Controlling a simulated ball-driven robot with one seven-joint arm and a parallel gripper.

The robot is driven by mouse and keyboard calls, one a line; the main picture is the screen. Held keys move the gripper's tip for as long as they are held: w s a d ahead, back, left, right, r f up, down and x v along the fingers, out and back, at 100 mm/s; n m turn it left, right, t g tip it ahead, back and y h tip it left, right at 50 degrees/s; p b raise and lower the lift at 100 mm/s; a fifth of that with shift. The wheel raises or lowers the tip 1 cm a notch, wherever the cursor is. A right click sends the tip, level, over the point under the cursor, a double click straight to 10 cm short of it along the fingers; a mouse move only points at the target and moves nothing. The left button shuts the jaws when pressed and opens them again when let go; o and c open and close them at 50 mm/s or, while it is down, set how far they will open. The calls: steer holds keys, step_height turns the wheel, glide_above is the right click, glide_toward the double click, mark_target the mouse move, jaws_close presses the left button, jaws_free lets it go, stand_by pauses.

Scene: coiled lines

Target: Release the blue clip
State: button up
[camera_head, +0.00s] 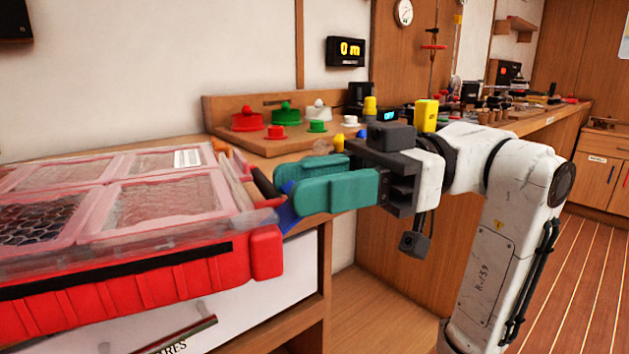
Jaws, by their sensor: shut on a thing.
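The blue clip (287,217) is at the right end of a red case (120,290) with a clear, pink-framed lid. Only parts of the clip show, below and between the finger ends; the rest is hidden behind the teal fingers. My gripper (287,187) has two thick teal fingers pointing left, and their ends are closed around the clip at the case's edge. The lid (145,240) lies flat over the case, and several compartments show through it, one with dark honeycomb mesh. I cannot tell whether the clip is latched.
The case rests on a wooden bench above a white drawer (250,318). Behind my gripper, a wooden board (265,150) holds red, green and white knobs. A yellow object (426,115) stands behind my wrist. Open floor (590,270) lies at the right.

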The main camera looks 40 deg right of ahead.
steer(key=shift+d+f+y+b, duration=0.15)
steer(key=shift+f+y+b, duration=0.3)
steer(key=shift+b, duration=0.1)
steer(key=shift+d, duration=0.1)
steer(key=o, duration=1)
steer(key=shift+r, duration=0.15)
steer(key=shift+o, duration=0.2)
steer(key=p+v, duration=0.2)
steer(key=v, duration=0.8)
steer(key=shift+s+d+f+p, duration=0.2)
steer(key=shift+d+p, duration=0.15)
